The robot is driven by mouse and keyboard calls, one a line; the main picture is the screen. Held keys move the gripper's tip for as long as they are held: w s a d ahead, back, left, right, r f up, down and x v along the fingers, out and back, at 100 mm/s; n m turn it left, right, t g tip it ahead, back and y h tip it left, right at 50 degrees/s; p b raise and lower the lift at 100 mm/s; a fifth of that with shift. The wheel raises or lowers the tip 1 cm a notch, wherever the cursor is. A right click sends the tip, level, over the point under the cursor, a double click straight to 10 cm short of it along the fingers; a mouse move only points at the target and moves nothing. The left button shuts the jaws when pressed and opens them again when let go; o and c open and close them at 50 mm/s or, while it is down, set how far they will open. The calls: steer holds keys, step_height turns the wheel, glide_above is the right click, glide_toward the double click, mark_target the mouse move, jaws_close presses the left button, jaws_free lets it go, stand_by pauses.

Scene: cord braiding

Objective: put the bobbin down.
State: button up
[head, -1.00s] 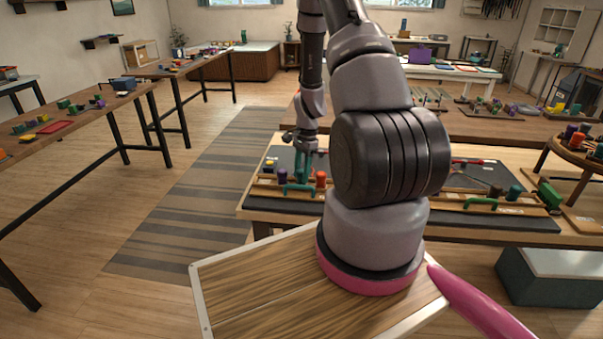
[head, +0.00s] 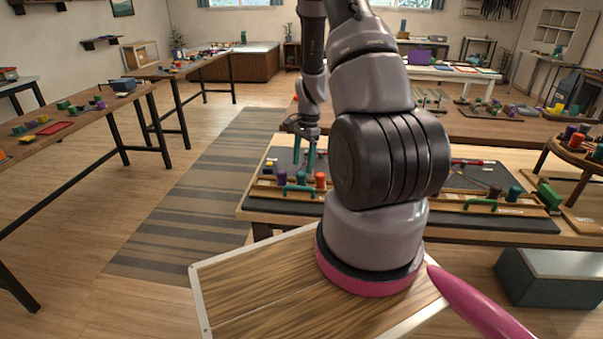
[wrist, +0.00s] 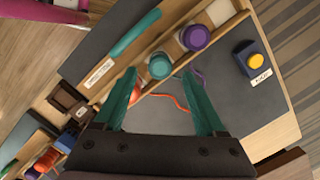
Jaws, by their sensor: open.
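The teal bobbin (head: 301,178) stands upright in a wooden rack (head: 268,188) on the workbench, between a purple bobbin (head: 282,177) and an orange bobbin (head: 320,180). My gripper (head: 304,168) is open and empty just above the teal bobbin. In the wrist view the teal bobbin (wrist: 160,66) shows between and beyond the two teal fingertips (wrist: 160,76). The purple bobbin (wrist: 196,38) is upper right of it, and the orange bobbin (wrist: 134,92) is partly hidden by the left finger.
A green handle (head: 298,188) runs along the rack's front; it looks teal in the wrist view (wrist: 134,34). A dark blue block with a yellow button (wrist: 254,60) sits on the dark mat. An orange-red cord (wrist: 172,98) lies near the fingers. More bobbins stand on a round stand (head: 575,142).

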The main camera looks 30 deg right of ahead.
steer(key=s+a+r+n+t, duration=0.2)
steer(key=a+r+n, duration=0.15)
steer(key=r, duration=1.05)
steer(key=s+a+r+n+t, duration=0.15)
steer(key=a+r, duration=0.25)
steer(key=r, duration=0.9)
steer(key=s+a+r+n+t, duration=0.2)
steer(key=s+a+r+n, duration=0.1)
steer(key=s+r, duration=0.3)
steer(key=s+a+r+n+t, duration=0.2)
steer(key=s+a+r+n, duration=0.1)
steer(key=s+r, duration=0.4)
steer(key=s, duration=0.3)
steer(key=shift+s+a+n, duration=0.15)
steer(key=shift+a+n, duration=0.15)
